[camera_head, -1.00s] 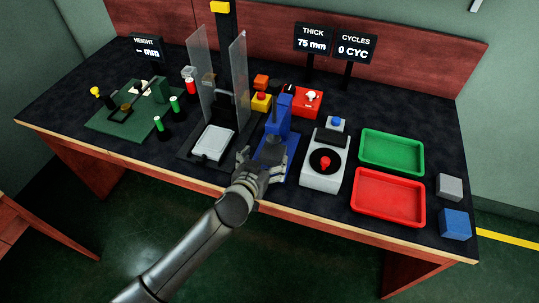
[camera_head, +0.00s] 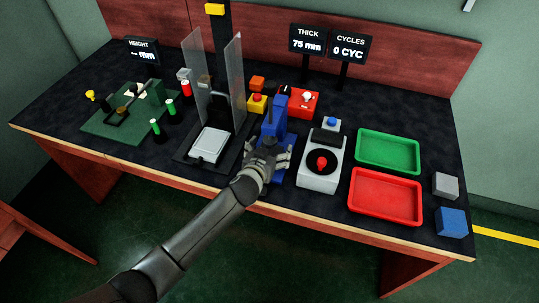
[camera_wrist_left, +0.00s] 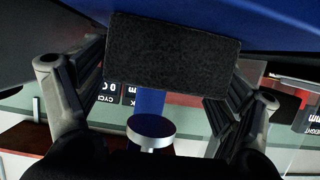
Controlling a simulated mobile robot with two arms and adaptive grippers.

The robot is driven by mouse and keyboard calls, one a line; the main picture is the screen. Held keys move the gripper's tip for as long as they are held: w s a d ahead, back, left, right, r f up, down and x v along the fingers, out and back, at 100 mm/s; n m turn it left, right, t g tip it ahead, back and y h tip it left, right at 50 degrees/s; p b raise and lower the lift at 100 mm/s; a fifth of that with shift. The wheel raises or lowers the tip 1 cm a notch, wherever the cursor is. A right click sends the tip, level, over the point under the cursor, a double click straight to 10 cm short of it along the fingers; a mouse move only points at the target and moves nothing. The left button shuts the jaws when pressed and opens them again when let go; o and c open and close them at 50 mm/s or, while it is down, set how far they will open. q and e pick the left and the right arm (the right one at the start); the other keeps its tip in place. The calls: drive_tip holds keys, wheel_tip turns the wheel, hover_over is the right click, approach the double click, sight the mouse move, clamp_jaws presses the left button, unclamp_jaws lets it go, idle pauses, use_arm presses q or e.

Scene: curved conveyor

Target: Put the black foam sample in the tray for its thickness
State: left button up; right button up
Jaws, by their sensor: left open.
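The black foam sample (camera_wrist_left: 172,52) is a dark, rough-textured block in the left wrist view. It lies against the blue base of the thickness gauge, between my left gripper's spread fingers. In the head view the hand hides it. The blue gauge (camera_head: 279,113) stands upright at the table's middle. My left gripper (camera_head: 275,156) is open at its base; I cannot tell whether a finger touches the foam. The thickness display (camera_head: 308,40) reads 75 mm. The green tray (camera_head: 359,162) and the red tray (camera_head: 352,197) are empty, to the right. My right gripper is not in view.
A grey machine with a red knob (camera_head: 321,162) stands between the gauge and the trays. A tester with clear panels (camera_head: 237,85) rises left of the gauge. A grey block (camera_head: 446,184) and a blue block (camera_head: 452,221) lie at the table's right end.

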use_arm(q)
drive_tip(key=c, duration=0.9)
drive_tip(key=shift+o, duration=0.2)
drive_tip(key=shift+r, duration=0.2)
